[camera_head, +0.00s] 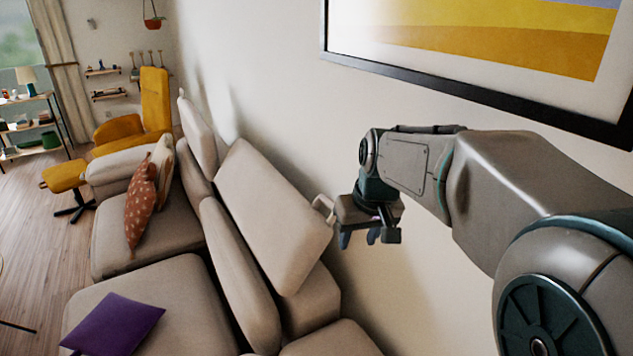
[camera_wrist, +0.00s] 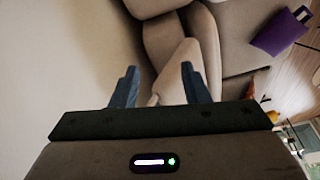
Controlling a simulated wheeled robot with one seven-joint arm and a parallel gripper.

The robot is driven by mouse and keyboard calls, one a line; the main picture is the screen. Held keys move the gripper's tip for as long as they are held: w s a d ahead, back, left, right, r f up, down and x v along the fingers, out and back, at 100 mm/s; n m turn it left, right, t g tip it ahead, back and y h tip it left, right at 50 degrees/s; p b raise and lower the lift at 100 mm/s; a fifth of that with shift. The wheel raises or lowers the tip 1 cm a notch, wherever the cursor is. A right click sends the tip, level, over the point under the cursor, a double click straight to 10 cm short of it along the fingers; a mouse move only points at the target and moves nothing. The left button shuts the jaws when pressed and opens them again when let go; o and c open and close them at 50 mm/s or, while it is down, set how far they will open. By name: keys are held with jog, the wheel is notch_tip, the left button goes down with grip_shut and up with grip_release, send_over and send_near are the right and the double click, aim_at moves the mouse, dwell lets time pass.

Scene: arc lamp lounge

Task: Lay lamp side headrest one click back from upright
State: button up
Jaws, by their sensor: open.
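Two beige headrests rise above the sofa's backrests. The near headrest (camera_head: 272,212) is a broad slab, raised and leaning in the picture; the far headrest (camera_head: 198,132) stands further along the wall. No arc lamp shows, so I cannot tell from it which is the lamp side. My gripper (camera_head: 359,238) is open beside the right edge of the near headrest, on the wall side. In the wrist view, my gripper's blue fingers (camera_wrist: 158,86) stand apart, with the near headrest (camera_wrist: 180,68) seen edge-on beyond and between them. Contact is unclear.
The wall (camera_head: 430,290) and a framed picture (camera_head: 480,55) are close to my arm. The sofa seats (camera_head: 165,235) hold a purple cushion (camera_head: 115,325) and a rust patterned cushion (camera_head: 140,210). A yellow chair (camera_head: 155,100) and footstool (camera_head: 64,177) stand behind. Wooden floor is open at left.

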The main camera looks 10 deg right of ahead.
jog(key=w+r+n+p, duration=0.1)
jog(key=w+r+p, duration=0.15)
jog(key=w, duration=0.95)
jog(key=n+y+p, duration=0.1)
jog(key=n+p, duration=0.1)
send_near(330, 200)
jog(key=shift+t, duration=0.4)
jog(key=p+x, duration=0.3)
jog(key=x, duration=0.6)
jog(key=shift+s, duration=0.2)
grip_shut()
